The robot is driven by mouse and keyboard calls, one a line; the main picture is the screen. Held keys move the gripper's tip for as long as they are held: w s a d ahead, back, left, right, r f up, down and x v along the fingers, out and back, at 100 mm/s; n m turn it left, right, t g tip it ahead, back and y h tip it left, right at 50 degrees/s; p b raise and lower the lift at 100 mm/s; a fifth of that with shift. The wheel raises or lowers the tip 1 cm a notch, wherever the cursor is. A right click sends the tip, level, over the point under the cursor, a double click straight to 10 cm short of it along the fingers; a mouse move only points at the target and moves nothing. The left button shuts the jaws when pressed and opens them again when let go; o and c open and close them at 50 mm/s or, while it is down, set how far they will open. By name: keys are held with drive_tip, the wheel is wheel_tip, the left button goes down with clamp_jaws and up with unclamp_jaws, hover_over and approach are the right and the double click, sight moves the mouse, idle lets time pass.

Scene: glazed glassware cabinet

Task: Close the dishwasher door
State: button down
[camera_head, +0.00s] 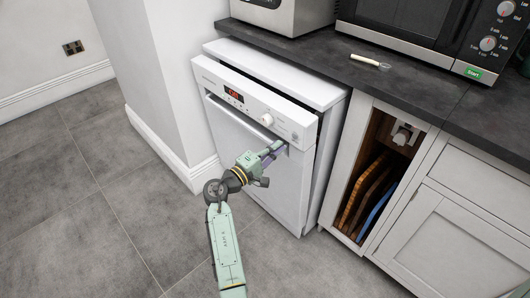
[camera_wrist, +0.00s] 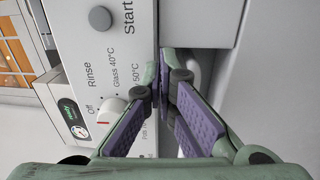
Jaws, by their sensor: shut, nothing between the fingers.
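The white dishwasher door (camera_head: 243,155) stands nearly upright in the head view. A dark gap shows between its control panel and the dishwasher body (camera_head: 270,75), so it looks slightly ajar. My gripper (camera_head: 276,148) is at the upper right of the door front, just under the control panel. In the wrist view my gripper (camera_wrist: 168,88) has its fingers together with nothing between them. Its tips are close to the edge of the control panel (camera_wrist: 85,55); I cannot tell whether they touch it. The fingers hide part of the panel's lower edge.
A dark worktop (camera_head: 330,55) runs above and to the right, with a microwave (camera_head: 410,20) and a small utensil (camera_head: 370,61) on it. An open cubby with boards (camera_head: 365,190) and a cabinet (camera_head: 440,230) stand right of the dishwasher. The tiled floor (camera_head: 70,190) at left is clear.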

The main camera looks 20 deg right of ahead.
drive_tip(key=shift+w+d, duration=0.15)
drive_tip(key=shift+d, duration=0.35)
